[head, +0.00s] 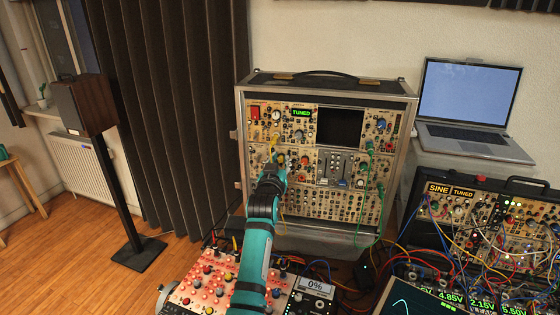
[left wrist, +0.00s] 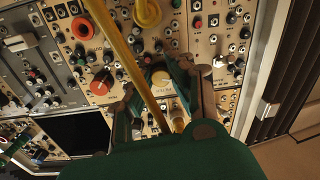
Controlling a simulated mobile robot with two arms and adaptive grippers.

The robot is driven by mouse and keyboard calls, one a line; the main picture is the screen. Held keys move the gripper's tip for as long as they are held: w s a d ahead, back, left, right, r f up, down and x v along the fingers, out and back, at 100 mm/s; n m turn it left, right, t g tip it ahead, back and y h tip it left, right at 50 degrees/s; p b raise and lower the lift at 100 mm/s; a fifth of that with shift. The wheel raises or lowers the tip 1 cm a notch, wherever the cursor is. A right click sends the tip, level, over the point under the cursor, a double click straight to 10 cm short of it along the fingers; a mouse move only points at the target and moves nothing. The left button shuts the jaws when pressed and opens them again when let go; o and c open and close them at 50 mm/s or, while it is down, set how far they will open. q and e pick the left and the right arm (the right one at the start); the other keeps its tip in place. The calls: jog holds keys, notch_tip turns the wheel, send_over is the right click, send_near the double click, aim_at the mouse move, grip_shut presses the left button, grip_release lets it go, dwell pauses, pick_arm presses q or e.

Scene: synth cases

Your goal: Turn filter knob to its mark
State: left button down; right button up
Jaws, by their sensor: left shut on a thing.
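My left gripper (head: 279,163) reaches up to the left part of the tall synth case's panel (head: 300,206) in the head view. In the head view the gripper hides this knob. My right gripper is in neither view.
A yellow cable (left wrist: 122,55) crosses close in front of the fingers. A red knob (left wrist: 82,28) and an orange-red knob (left wrist: 101,82) sit nearby. Green cables (head: 368,190) hang at the case's right. A cabled second case (head: 412,205) and a laptop (head: 470,140) stand right.

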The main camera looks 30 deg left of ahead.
pick_arm(q)
jog(key=n+p, duration=0.2)
jog(key=n, duration=0.4)
jog(key=shift+f, duration=0.1)
jog(key=n+p, duration=0.2)
jog(key=n, duration=0.4)
jog(key=shift+d+h, duration=0.1)
jog(key=shift+h, duration=0.2)
jog(key=shift+f, duration=0.1)
